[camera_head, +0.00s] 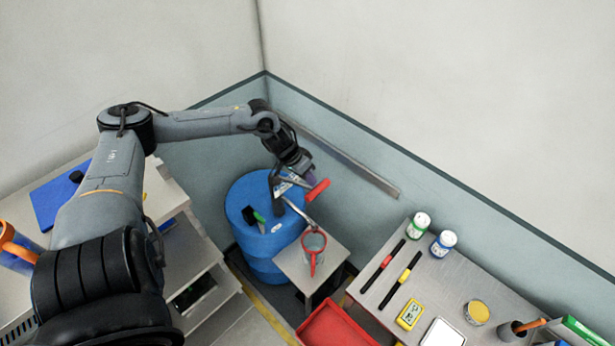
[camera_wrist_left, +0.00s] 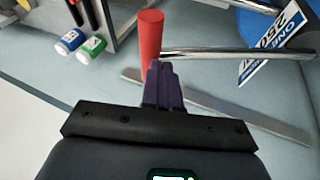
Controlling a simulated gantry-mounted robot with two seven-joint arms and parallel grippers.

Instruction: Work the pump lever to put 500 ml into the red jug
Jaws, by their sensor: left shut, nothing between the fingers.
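The blue drum (camera_head: 262,243) stands in the corner with the pump on top. The pump lever's red grip (camera_head: 318,190) points out to the right; it also shows in the wrist view (camera_wrist_left: 151,38) on a shiny metal rod (camera_wrist_left: 235,53). My left gripper (camera_head: 310,175) has its purple fingers (camera_wrist_left: 168,85) closed together, empty, right beside the red grip; I cannot tell whether they touch it. The red jug (camera_head: 313,242) stands upright on a small stand below the spout (camera_head: 301,214). Its fill level is too small to read. My right gripper is out of view.
A sign (camera_wrist_left: 277,43) by the pump shows "ONE" and "250". A red tray (camera_head: 340,338) lies below the stand. A metal rail (camera_head: 345,163) runs along the wall behind the gripper.

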